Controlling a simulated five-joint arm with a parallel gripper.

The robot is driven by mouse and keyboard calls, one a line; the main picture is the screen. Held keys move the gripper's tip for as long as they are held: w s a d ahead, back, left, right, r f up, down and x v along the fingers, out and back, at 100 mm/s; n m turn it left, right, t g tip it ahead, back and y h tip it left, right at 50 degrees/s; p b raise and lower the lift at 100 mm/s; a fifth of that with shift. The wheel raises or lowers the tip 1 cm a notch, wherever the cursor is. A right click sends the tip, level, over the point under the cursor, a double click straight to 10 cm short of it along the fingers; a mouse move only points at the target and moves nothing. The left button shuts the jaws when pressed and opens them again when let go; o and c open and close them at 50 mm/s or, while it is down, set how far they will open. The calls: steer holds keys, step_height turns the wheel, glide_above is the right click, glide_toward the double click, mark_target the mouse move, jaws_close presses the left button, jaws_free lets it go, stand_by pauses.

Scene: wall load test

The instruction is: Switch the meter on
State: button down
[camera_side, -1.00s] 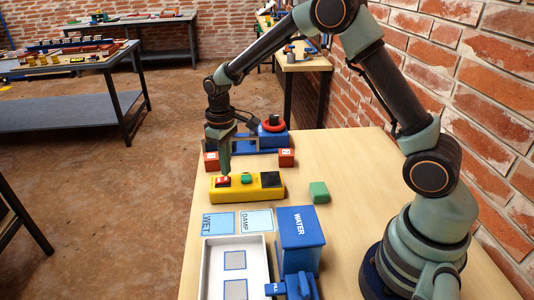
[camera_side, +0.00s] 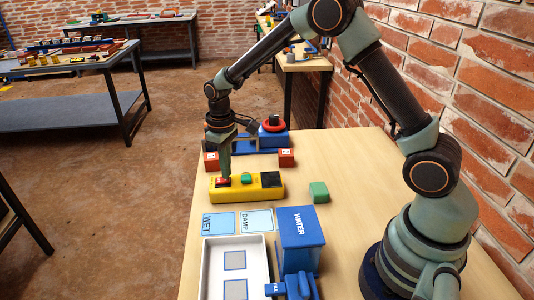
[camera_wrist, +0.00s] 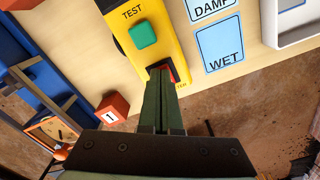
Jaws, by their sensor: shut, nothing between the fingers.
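The yellow meter (camera_side: 258,190) lies on the wooden table, with a red rocker switch (camera_side: 221,183) at its left end, a green button (camera_side: 246,179) in the middle and a dark display (camera_side: 271,180) at its right end. My gripper (camera_side: 224,176) is shut and empty, pointing down with its tips at the red switch. In the wrist view, the closed fingertips (camera_wrist: 161,72) cover part of the red switch (camera_wrist: 171,74) and appear to touch it. The green button (camera_wrist: 142,34), marked TEST, is clear of the fingers. The display's reading cannot be made out.
Red blocks (camera_side: 286,158) and a blue rig (camera_side: 272,139) stand behind the meter. A green block (camera_side: 318,192) sits to its right. In front are WET (camera_side: 218,222) and DAMP cards (camera_side: 257,220), a white tray (camera_side: 206,270) and a blue WATER box (camera_side: 302,232).

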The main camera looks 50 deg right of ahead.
steer(key=shift+f, duration=0.5)
steer(key=shift+r, duration=3.55)
steer(key=shift+r, duration=0.15)
steer(key=s+d+r+m+t, duration=0.1)
steer(key=s+r+t, duration=0.1)
steer(key=s+r, duration=0.65)
steer(key=s+d+r+m+t, duration=0.1)
steer(key=s+r+m+t, duration=0.1)
steer(key=s, duration=0.8)
steer(key=shift+d+r+t, duration=0.25)
steer(key=shift+r+t, duration=0.55)
steer(key=shift+w, duration=0.1)
